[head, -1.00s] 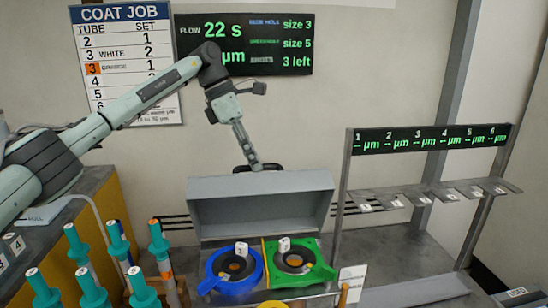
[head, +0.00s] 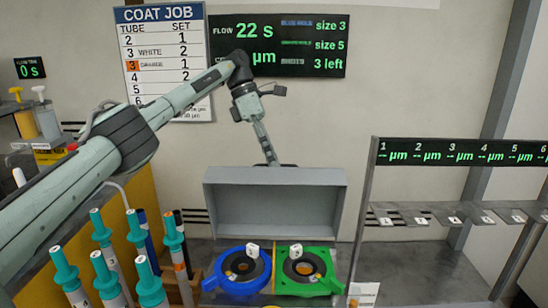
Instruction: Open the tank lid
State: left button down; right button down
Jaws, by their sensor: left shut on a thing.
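The grey tank lid (head: 275,208) stands raised in the head view, its hollow inside facing me. It is behind a blue ring-shaped piece (head: 222,278) and a green one (head: 330,282), each with a dark centre and a small white numbered tag. My left gripper (head: 271,162) reaches down to the lid's top back edge and is shut on the dark lid handle (head: 289,165). The fingertips and most of the handle are hidden behind the lid. My right gripper is out of view.
Several teal-capped tubes (head: 66,270) stand upright at the lower left. A numbered rack (head: 455,152) with small tagged shelves stands at the right. The coat job board (head: 150,12) and a dark display (head: 277,46) hang on the wall behind. Grey bench surface (head: 430,265) is clear at the right.

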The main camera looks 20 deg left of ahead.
pick_arm(q)
jog(key=shift+s+f, duration=0.1)
jog(key=shift+f, duration=0.4)
jog(key=c, duration=1.5)
grip_release()
jog(key=shift+c, duration=0.2)
notch_tip(320, 180, up, 8)
jog(key=shift+r, duration=0.1)
jog(key=shift+d+r, duration=0.1)
jog(key=shift+d, duration=0.05)
jog(key=shift+a+r, duration=0.2)
jog(key=shift+r, duration=0.75)
